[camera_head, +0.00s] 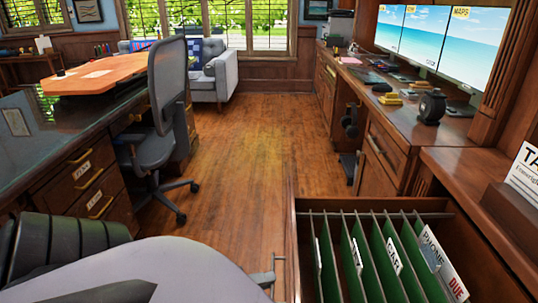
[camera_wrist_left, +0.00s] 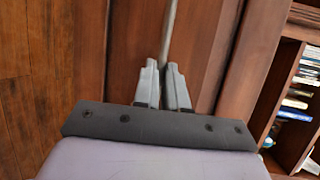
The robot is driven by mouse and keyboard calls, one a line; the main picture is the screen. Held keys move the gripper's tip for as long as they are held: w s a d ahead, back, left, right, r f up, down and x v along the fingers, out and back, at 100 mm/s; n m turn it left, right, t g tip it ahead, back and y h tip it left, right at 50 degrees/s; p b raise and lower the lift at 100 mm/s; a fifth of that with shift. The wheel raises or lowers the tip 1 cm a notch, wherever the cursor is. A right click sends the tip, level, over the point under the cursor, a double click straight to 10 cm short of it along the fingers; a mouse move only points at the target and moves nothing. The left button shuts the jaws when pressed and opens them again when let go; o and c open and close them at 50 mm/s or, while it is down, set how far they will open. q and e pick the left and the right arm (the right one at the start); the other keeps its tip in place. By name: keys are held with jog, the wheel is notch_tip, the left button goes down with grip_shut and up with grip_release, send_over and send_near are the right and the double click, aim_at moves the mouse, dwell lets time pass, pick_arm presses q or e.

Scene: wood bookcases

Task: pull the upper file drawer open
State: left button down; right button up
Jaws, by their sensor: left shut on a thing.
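The upper file drawer (camera_head: 298,222) stands open at the lower right of the head view, a wooden box with green hanging files (camera_head: 358,255) and labelled tabs inside. Its thin metal handle (camera_head: 279,262) shows on the drawer's left side. My left gripper (camera_head: 264,278) reaches in from the lower left and is shut on this handle. In the left wrist view the grey fingers (camera_wrist_left: 163,82) close around the metal bar (camera_wrist_left: 170,32) in front of the reddish wood drawer front (camera_wrist_left: 135,40). The drawer's near end is cut off by the frame. My right gripper is not in view.
A desk (camera_head: 60,140) with drawers and a grey office chair (camera_head: 168,110) stand on the left. A long counter (camera_head: 400,110) with monitors runs along the right. The wood floor (camera_head: 250,150) between them is clear, leading to a grey armchair (camera_head: 215,75).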

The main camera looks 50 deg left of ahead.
pick_arm(q)
jog(key=c, duration=1.2)
grip_release()
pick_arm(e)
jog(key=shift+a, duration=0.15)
pick_arm(q)
jog(key=p+v, duration=0.1)
jog(key=v, duration=0.6)
jog(key=shift+s, duration=0.1)
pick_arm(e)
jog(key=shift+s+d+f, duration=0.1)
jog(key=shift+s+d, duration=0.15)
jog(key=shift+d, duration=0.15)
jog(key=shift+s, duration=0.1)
